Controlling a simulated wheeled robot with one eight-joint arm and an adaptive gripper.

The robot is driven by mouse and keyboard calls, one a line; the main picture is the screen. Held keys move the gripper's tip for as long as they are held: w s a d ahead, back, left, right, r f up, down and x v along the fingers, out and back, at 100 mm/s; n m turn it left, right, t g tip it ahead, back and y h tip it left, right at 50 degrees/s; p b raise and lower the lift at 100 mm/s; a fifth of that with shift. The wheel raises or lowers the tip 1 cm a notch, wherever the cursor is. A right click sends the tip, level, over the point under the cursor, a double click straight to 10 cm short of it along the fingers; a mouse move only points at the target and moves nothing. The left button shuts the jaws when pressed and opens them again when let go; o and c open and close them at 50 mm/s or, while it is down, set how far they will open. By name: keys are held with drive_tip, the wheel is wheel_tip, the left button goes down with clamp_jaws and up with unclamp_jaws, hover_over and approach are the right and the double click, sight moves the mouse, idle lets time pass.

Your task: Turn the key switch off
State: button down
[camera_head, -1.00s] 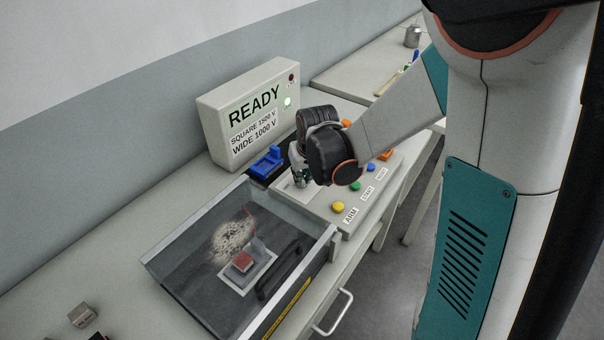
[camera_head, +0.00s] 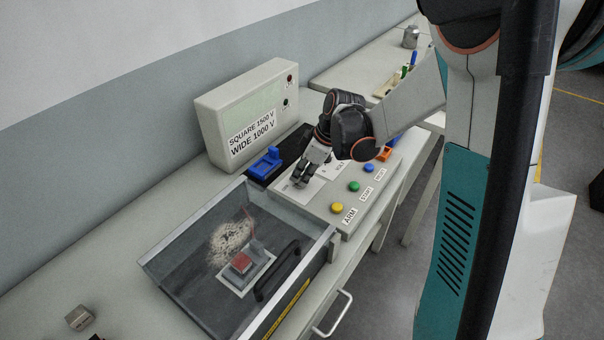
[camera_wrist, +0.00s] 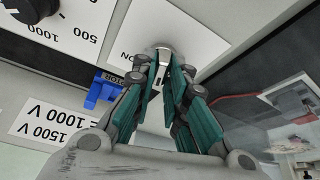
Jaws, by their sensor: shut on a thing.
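The key switch (camera_wrist: 163,50) shows in the wrist view as a round metal collar on a white plate marked ON. My gripper (camera_wrist: 163,62) has its teal-padded fingertips at the switch, shut on the key, which is mostly hidden between them. In the head view my gripper (camera_head: 302,180) reaches down to the left part of the control panel (camera_head: 325,204), with its fingers tilted down and to the left. The tester box (camera_head: 252,112) has a blank display and its green lamp is dark.
Yellow (camera_head: 337,208), green (camera_head: 354,187) and blue (camera_head: 368,168) buttons line the panel's front. A clear-lidded chamber (camera_head: 186,290) with a black handle (camera_head: 277,270) stands in front. A blue connector holder (camera_head: 265,162) sits by the tester box.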

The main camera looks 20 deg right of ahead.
drive_tip(key=n+g, duration=0.1)
drive_tip(key=n, duration=0.1)
drive_tip(key=n+g, duration=0.1)
drive_tip(key=n, duration=0.2)
drive_tip(key=shift+w+d+y, duration=0.1)
drive_tip(key=shift+w+y, duration=0.05)
drive_tip(key=shift+y, duration=0.25)
drive_tip(key=shift+n, duration=0.3)
drive_tip(key=c, duration=1.6)
unclamp_jaws()
drive_tip(key=shift+r, duration=0.1)
drive_tip(key=v, duration=1.1)
drive_tip(key=shift+r, duration=0.4)
drive_tip(key=shift+d, duration=0.1)
